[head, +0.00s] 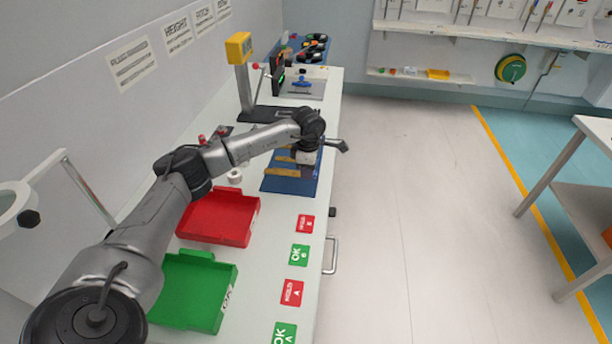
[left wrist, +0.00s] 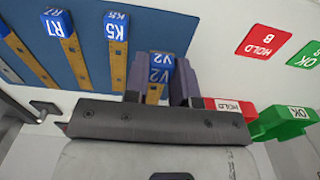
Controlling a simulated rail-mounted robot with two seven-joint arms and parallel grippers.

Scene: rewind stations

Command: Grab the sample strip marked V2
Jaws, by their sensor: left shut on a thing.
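The V2 strip (left wrist: 158,68), yellow-brown with a blue end label, sits between the two dark fingers of my left gripper (left wrist: 162,72) in the left wrist view. The fingers are shut on its labelled end. In the head view my left gripper (head: 307,170) is low over the right side of the blue mat (head: 273,185) and hides the V2 label. Strips K5 (left wrist: 116,50) and R7 (left wrist: 68,45) lie side by side on the mat, apart from the gripper. I cannot tell whether V2 still touches the mat. My right gripper is not in view.
A red tray (head: 220,218) and a green tray (head: 195,290) stand nearer on the bench. Red and green HOLD and OK cards (head: 300,255) line the bench's right edge. A yellow-headed stand (head: 239,48) is behind the mat. Open floor (head: 400,200) lies to the right.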

